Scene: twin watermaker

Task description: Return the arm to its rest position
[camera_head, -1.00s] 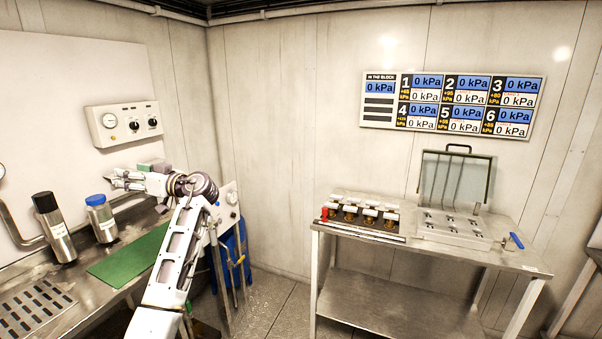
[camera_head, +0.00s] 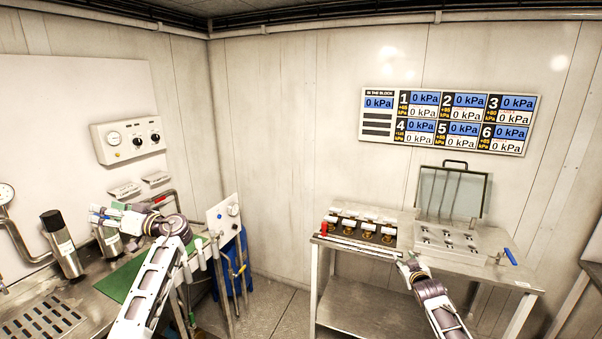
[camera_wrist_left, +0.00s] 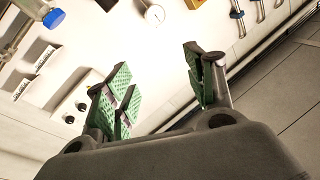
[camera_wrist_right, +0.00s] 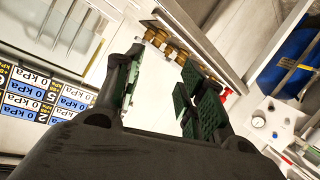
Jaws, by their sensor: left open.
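In the head view my left gripper (camera_head: 105,216) is over the left bench, in front of the blue-capped bottle. In the left wrist view (camera_wrist_left: 160,88) its green-padded fingers stand apart with nothing between them. The blue-capped bottle (camera_wrist_left: 50,20) is off to the side, outside the fingers. My right gripper (camera_head: 405,262) is at the front edge of the right table, near the valve tray. In the right wrist view (camera_wrist_right: 163,90) its fingers are apart, with a pale bright surface showing between them.
A black-capped bottle (camera_head: 64,250) and a green mat (camera_head: 122,280) are on the left bench. The right table carries the valve tray (camera_head: 350,244) with a red piece, and an open-lidded metal box (camera_head: 440,240). A blue barrel (camera_head: 229,265) stands between them. The floor is clear between bench and table.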

